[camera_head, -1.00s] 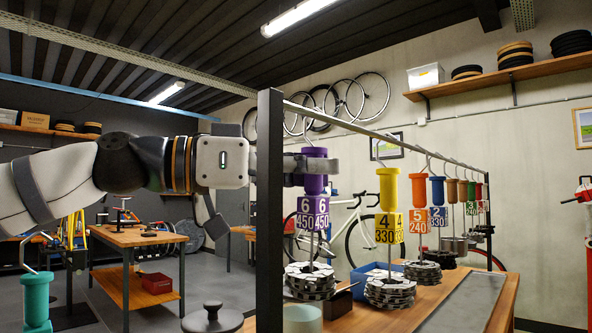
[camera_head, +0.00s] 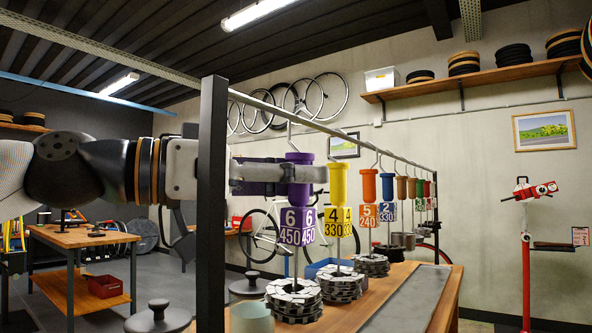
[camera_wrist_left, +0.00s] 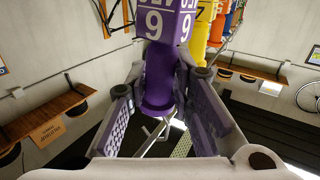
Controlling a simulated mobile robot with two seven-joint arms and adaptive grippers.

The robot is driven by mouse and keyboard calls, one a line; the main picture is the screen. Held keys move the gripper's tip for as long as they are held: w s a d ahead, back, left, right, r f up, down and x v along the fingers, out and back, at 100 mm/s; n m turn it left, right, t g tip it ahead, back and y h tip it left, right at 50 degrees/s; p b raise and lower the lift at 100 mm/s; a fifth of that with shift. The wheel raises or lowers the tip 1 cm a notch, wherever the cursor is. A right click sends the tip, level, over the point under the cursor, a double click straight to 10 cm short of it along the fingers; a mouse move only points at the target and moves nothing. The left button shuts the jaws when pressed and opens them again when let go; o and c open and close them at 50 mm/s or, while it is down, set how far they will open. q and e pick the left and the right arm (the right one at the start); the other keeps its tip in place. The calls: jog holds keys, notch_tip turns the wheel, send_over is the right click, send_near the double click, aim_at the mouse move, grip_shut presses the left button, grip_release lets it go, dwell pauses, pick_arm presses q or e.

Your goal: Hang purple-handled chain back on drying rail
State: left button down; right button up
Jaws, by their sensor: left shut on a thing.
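The purple handle (camera_head: 300,171) with its purple "6 450" tag block (camera_head: 297,226) hangs upright beneath the drying rail (camera_head: 341,134), near the dark end post (camera_head: 212,200). Its wire hook reaches up to the rail; I cannot tell whether it rests over it. My left gripper (camera_head: 302,174) is shut around the purple handle, coming from the left behind the post. In the left wrist view the purple handle (camera_wrist_left: 158,95) sits between the fingers, with hook and rail close together. My right gripper is not in view.
A yellow handle (camera_head: 338,184), an orange handle (camera_head: 369,186) and several others hang further along the rail. The wooden bench (camera_head: 448,300) below holds a pale cup (camera_head: 250,317) and a blue bin (camera_head: 320,267). Dark lidded pots (camera_head: 157,316) stand at lower left.

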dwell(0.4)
pick_arm(q)
jog(key=c, duration=1.1)
grip_release()
jog(key=shift+f, duration=0.15)
